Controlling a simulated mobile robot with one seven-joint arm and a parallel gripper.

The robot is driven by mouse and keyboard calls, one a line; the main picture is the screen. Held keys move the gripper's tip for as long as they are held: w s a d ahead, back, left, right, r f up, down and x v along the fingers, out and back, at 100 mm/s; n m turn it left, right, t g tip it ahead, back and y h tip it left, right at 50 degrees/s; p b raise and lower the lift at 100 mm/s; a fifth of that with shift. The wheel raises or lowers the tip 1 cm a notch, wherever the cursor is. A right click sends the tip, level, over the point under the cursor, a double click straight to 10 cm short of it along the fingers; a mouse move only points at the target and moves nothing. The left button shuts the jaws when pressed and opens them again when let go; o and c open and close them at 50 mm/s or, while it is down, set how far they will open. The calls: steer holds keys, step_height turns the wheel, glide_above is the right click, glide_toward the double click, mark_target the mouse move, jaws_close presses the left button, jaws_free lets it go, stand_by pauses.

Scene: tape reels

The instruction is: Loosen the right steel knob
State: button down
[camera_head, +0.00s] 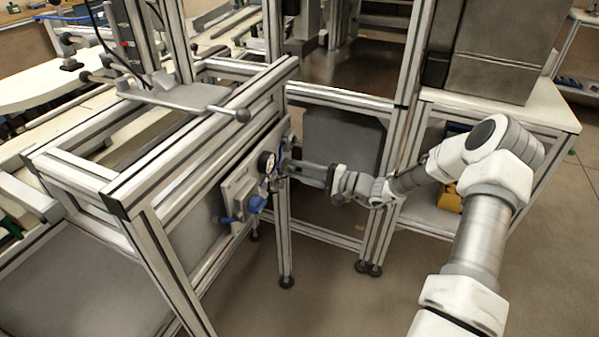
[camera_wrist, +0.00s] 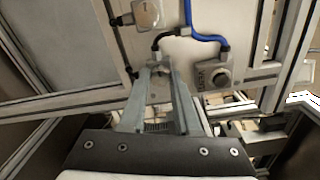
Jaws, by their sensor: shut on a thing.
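In the head view my gripper (camera_head: 283,168) reaches the panel on the front of the aluminium frame from the right. In the wrist view its two long grey fingers (camera_wrist: 160,72) point at the panel, with their tips on both sides of a small pale metal knob (camera_wrist: 159,85). The fingers are shut on this steel knob and hide most of it. The knobs are too small to tell apart in the head view.
The panel (camera_wrist: 185,55) carries a blue hose (camera_wrist: 205,37), a black hose and a pale fitting (camera_wrist: 147,13). The head view shows a round gauge (camera_head: 266,162) and a blue part (camera_head: 257,204) beside my gripper. Frame posts (camera_head: 388,180) stand close to my arm.

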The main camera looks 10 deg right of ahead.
stand_by(0.4)
steer(key=c, duration=0.6)
jaws_free()
steer(key=p+v, duration=0.3)
steer(key=v, duration=1.4)
steer(key=shift+s+d, duration=0.15)
steer(key=shift+d, duration=0.05)
steer(key=shift+a+r, duration=0.1)
